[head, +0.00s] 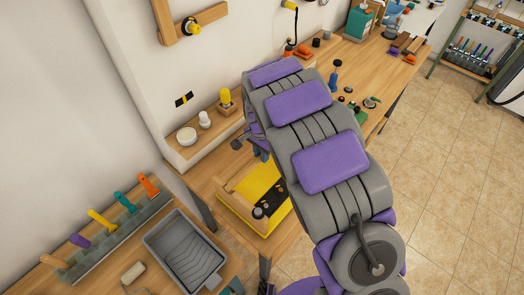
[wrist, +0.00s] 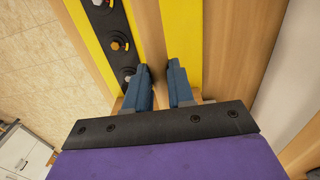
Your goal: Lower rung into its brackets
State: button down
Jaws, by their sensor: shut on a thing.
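In the wrist view my gripper (wrist: 159,80) has two blue fingers closed around a wooden bar (wrist: 151,35), which looks like the rung. The bar runs away from the fingers, above a yellow surface (wrist: 196,40). Its near end is hidden by the fingers and the dark wrist plate. I cannot make out the brackets, or whether the bar touches anything below. In the head view my arm covers most of the gripper and the rung. The yellow unit (head: 262,182) with wooden parts sits on the bench below my arm.
A black strip with several knobs (wrist: 118,44) runs along the yellow unit, left of the bar. A grey tray (head: 185,250) and a rack of coloured handles (head: 105,235) stand at lower left. A wall ledge (head: 185,152) holds a bowl and bulbs.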

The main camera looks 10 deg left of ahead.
jog(key=shift+a+f, duration=0.2)
jog(key=shift+f, duration=0.3)
jog(key=shift+d+f, duration=0.1)
jog(key=shift+d+f, duration=0.1)
jog(key=shift+f, duration=0.15)
jog(key=c, duration=0.9)
grip_release()
jog(key=r, duration=1.7)
jog(key=shift+w+a+r+p, duration=0.1)
jog(key=shift+w+a+p, duration=0.05)
jog(key=shift+a+p, duration=0.25)
